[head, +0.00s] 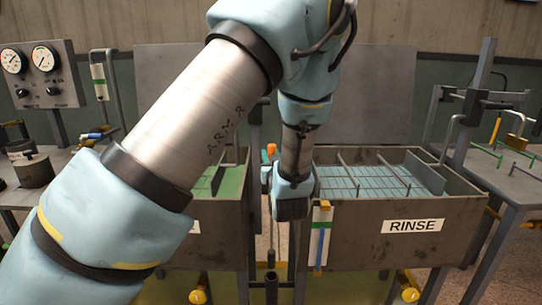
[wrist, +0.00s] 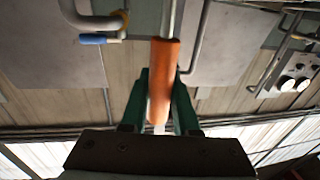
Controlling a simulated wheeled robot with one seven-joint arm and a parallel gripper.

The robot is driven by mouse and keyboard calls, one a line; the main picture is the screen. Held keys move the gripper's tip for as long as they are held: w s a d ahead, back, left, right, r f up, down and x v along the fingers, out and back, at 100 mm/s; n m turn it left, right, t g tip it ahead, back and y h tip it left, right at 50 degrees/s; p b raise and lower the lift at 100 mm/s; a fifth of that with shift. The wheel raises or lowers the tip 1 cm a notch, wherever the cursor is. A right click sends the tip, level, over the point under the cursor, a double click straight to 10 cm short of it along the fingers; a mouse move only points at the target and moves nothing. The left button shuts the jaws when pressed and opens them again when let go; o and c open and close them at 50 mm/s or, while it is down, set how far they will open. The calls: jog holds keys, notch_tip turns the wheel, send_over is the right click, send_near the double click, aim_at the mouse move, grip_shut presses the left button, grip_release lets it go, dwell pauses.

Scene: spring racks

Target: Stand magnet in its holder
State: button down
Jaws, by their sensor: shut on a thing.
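The magnet is a tool with an orange handle (wrist: 164,75) and a thin metal rod (wrist: 172,18). My gripper (wrist: 160,105) is shut on the handle, with a green finger on each side. In the head view the orange handle top (head: 271,149) shows above my gripper (head: 268,178), and the rod (head: 270,225) hangs down upright, between the two tanks. Below it stands a dark upright tube (head: 271,290), which looks like the holder. The rod's lower end is at or just above the tube; I cannot tell whether it is inside.
The RINSE tank (head: 350,240) stands just right of my gripper, with a small plate (head: 322,237) on its front. A second tank (head: 215,235) is on the left, partly behind my arm. A gauge panel (head: 38,75) stands far left, and a bench (head: 505,175) is at right.

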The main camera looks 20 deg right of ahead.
jog(key=b, duration=1.2)
send_over(272, 215)
jog(key=w, duration=0.2)
notch_tip(272, 215, down, 14)
jog(key=shift+d+r, duration=0.2)
jog(key=shift+d, duration=0.05)
dwell(0.5)
jog(key=shift+f, duration=0.2)
dwell(0.4)
jog(key=shift+f+b, duration=2.05)
jog(key=shift+f, duration=0.35)
jog(key=c, duration=0.6)
grip_release()
jog(key=shift+r, duration=0.1)
jog(key=shift+s, duration=0.1)
jog(key=b+v, duration=0.1)
jog(key=v, duration=0.9)
jog(key=shift+s+a, duration=0.15)
jog(key=shift+s, duration=0.2)
jog(key=shift+s, duration=0.1)
